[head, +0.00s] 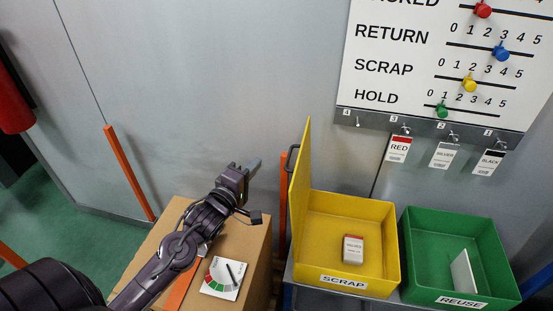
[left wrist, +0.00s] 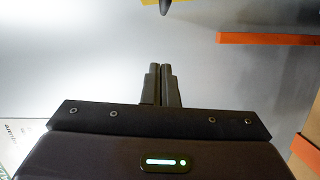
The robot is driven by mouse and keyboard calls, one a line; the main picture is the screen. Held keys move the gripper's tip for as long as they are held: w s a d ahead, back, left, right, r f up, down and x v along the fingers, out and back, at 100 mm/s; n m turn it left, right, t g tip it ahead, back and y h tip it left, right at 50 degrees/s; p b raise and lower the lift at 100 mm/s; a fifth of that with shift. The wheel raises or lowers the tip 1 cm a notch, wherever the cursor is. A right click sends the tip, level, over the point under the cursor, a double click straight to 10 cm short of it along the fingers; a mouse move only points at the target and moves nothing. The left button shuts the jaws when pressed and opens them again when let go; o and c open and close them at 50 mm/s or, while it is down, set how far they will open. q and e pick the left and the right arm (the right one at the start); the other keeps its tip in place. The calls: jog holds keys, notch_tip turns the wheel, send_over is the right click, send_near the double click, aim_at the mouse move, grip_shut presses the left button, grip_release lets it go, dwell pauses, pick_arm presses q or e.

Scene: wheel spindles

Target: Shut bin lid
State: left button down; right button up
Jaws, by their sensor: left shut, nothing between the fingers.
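The yellow SCRAP bin (head: 378,215) stands right of centre in the head view. Its yellow lid (head: 301,180) stands upright, open, along the bin's left side, with a dark handle (head: 291,159) near its top edge. A small box with a red and white label (head: 353,249) sits inside the bin. My left gripper (head: 254,166) is left of the lid, apart from it, above the cardboard box. Its fingers are shut and empty, and they also show together in the left wrist view (left wrist: 161,84). My right gripper is in neither view.
A green REUSE bin (head: 408,245) holding a white card stands right of the SCRAP bin. A cardboard box (head: 255,240) with a dial card (head: 224,278) lies under my left arm. Orange posts (head: 130,174) stand near the grey wall. A board with sliders and hanging tags (head: 398,148) is above the bins.

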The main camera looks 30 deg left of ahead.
pick_arm(q)
jog(key=w+d+p, duration=0.2)
jog(key=w+d, duration=0.2)
jog(key=w, duration=0.1)
jog(key=shift+f, duration=0.35)
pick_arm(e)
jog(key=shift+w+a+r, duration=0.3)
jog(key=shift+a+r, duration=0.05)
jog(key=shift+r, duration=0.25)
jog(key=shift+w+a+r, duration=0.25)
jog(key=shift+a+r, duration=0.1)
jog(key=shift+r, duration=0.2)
pick_arm(q)
jog(key=shift+w, duration=0.1)
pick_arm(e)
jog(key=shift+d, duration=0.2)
